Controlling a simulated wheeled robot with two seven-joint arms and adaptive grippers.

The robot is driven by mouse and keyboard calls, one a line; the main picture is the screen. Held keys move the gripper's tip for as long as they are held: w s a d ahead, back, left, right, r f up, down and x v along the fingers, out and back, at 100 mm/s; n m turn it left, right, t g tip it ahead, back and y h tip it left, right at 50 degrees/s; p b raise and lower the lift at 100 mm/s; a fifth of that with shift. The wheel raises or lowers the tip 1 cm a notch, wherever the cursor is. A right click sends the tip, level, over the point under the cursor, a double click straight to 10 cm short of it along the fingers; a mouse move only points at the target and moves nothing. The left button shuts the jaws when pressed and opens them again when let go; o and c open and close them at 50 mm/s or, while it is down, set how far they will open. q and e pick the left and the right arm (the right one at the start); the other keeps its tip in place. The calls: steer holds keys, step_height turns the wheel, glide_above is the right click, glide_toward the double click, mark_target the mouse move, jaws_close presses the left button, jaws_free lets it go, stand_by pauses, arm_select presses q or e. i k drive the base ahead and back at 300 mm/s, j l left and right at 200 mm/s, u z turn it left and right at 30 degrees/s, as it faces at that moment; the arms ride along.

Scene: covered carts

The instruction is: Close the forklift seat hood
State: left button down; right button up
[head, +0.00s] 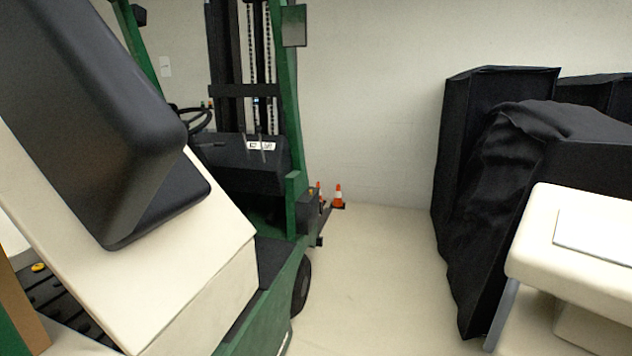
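The seat hood (190,275) of the green forklift (291,100) is a cream panel at the left of the head view. It is tilted up, with the black seat (95,110) on its upper face. Below its lower left edge, part of the dark compartment (70,305) shows, with a small yellow cap (38,267) in it. The hood's top left end runs behind the seat and out of the picture. Neither of my grippers is in view, so any contact with the hood cannot be seen.
Black-covered carts (500,180) stand at the right. A cream block-like object (535,235) with a grey metal strip is at the near right. Orange cones (338,195) stand by the back wall. The floor (375,270) between forklift and carts is clear.

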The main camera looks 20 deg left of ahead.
mark_target(100, 175)
steer(key=i+l+u, duration=0.1)
steer(key=i+u, duration=0.35)
steer(key=i+l+u, duration=0.25)
steer(key=u, duration=0.15)
steer(key=i+l+u, duration=0.55)
steer(key=l, duration=0.2)
steer(key=i+l+u, duration=0.25)
steer(key=l, duration=0.15)
steer(key=k, duration=0.1)
